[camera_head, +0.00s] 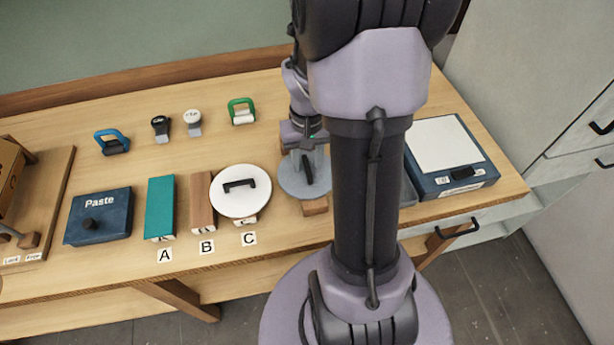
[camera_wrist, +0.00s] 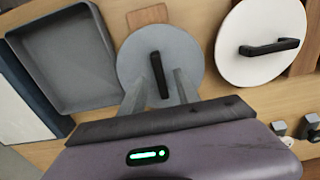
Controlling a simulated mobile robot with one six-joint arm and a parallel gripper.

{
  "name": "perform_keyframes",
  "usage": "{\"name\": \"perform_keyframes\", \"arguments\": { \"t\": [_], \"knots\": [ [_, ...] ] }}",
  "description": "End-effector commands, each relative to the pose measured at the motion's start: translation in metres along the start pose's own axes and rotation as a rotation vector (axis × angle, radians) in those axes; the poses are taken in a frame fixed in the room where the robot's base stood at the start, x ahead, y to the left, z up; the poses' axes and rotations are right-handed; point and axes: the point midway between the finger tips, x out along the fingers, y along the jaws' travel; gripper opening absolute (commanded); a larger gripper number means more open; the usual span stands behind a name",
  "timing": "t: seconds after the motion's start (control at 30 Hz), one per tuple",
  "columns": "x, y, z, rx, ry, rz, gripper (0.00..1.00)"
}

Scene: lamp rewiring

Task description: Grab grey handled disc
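In the wrist view the grey disc (camera_wrist: 188,52) is centred ahead of my gripper (camera_wrist: 160,82). Its black handle (camera_wrist: 157,68) runs lengthwise between my two fingers. The fingers are apart, with a gap visible on both sides of the handle. I cannot tell how far down the fingertips reach along the handle. In the head view my gripper (camera_head: 304,139) is just above the disc.
A wooden block (camera_head: 315,207) is at the grey disc's front edge. A grey tray (camera_wrist: 65,60) and a blue box (camera_head: 455,180) are on the other side.

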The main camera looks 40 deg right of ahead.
Motion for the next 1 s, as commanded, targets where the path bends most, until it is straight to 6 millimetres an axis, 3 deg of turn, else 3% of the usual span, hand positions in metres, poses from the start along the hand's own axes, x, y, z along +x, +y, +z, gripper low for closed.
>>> {"name": "perform_keyframes", "arguments": {
  "t": [0.07,0.23,0.43,1.0],
  "knots": [
    [0.0143,-0.0002,0.0005,-0.001,-0.001,0.000,0.38],
    [0.0117,-0.0003,0.0001,0.000,0.000,0.000,0.38],
    [0.0114,-0.0003,0.0001,0.000,0.000,0.000,0.01],
    [0.0113,-0.0003,0.0000,0.000,0.001,0.000,0.00]
  ]
}}
